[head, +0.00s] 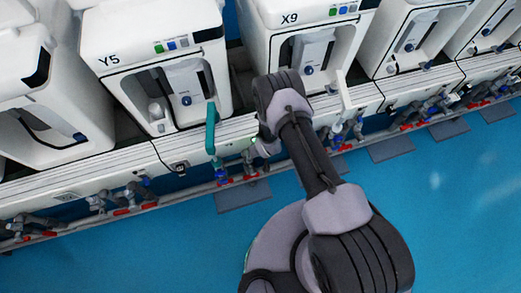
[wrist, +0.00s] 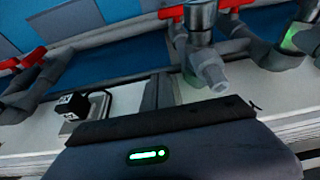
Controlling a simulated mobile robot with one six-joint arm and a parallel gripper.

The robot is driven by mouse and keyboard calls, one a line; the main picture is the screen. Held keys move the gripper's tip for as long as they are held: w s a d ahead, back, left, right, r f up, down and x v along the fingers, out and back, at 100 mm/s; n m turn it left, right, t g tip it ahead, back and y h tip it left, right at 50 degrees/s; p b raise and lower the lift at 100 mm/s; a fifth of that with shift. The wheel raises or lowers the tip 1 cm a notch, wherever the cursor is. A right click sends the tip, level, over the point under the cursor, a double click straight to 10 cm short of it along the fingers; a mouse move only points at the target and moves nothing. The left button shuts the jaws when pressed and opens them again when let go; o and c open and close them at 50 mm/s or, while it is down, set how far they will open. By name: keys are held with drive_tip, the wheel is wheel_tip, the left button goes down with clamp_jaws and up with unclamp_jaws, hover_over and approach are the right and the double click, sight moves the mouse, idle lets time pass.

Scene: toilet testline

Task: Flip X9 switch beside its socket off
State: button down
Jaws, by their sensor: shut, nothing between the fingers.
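The X9 unit (head: 305,22) is a white toilet test unit at the top middle of the head view, with its label and small coloured squares on top. My arm covers part of its front and the panel below it, so its socket and switch cannot be made out there. In the wrist view, a socket with a black plug (wrist: 72,106) sits on the white panel at left; its label is not visible. My gripper (wrist: 158,92) shows as narrow dark fingers, shut and empty, over the panel to the right of that socket. The switch is too small to tell.
Pipes with red-handled valves (head: 222,180) run low along the panel; a grey valve (wrist: 205,60) is close beside my gripper. The Y5 unit (head: 150,50) stands left of X9, with a teal handle (head: 211,130) nearby. The blue floor (head: 460,200) is clear at right.

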drive_tip(key=shift+s+d+f, duration=0.1)
drive_tip(key=shift+s+f, duration=0.15)
drive_tip(key=shift+f, duration=0.1)
drive_tip(key=shift+b, duration=0.3)
drive_tip(key=shift+w+a+r+b, duration=0.1)
drive_tip(key=shift+w+r+b, duration=0.1)
drive_tip(key=shift+w, duration=0.15)
drive_tip(key=shift+w+a+r+b, duration=0.1)
drive_tip(key=shift+w+b, duration=0.05)
drive_tip(key=shift+w, duration=0.2)
